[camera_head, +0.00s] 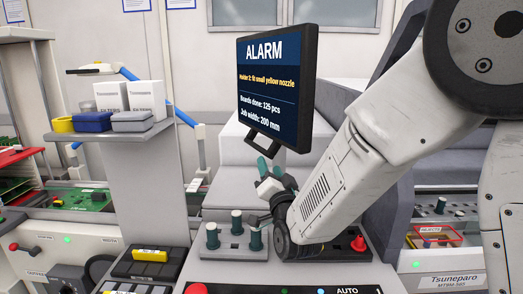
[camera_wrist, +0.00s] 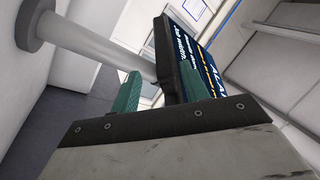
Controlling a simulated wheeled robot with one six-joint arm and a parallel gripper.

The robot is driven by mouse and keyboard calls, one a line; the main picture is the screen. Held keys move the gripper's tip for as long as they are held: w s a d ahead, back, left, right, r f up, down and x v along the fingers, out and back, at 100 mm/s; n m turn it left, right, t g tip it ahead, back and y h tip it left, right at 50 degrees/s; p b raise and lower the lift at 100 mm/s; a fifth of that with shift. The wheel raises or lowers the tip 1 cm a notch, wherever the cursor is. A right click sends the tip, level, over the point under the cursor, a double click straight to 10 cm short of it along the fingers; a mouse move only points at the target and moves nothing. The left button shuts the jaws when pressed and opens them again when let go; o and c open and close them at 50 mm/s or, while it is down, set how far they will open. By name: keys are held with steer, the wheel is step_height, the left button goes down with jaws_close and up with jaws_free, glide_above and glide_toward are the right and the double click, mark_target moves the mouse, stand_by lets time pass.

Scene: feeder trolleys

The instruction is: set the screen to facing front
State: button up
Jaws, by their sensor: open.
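The screen (camera_head: 276,90) is a dark-framed monitor above the machine's front. Its blue face shows "ALARM" and text, and is turned somewhat to the left in the head view. In the wrist view the screen (camera_wrist: 203,72) is seen from its edge, with lettering on its right side. My gripper (camera_head: 268,166) is just below the screen's lower edge, its teal fingers pointing up. It is open; in the wrist view my gripper (camera_wrist: 158,84) has the screen's dark edge between or close by its fingers. I cannot tell whether they touch it.
A grey block with green-and-white nozzles (camera_head: 237,228) stands below my gripper. A red knob (camera_head: 358,243) is to its right. A shelf (camera_head: 125,133) with small boxes stands at left. A grey pole (camera_wrist: 100,48) is close in the wrist view.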

mark_target(262, 152)
steer(key=x, duration=0.7)
steer(key=shift+w+a+r, duration=0.2)
steer(key=shift+w+a, duration=0.1)
steer(key=shift+a, duration=0.15)
jaws_close()
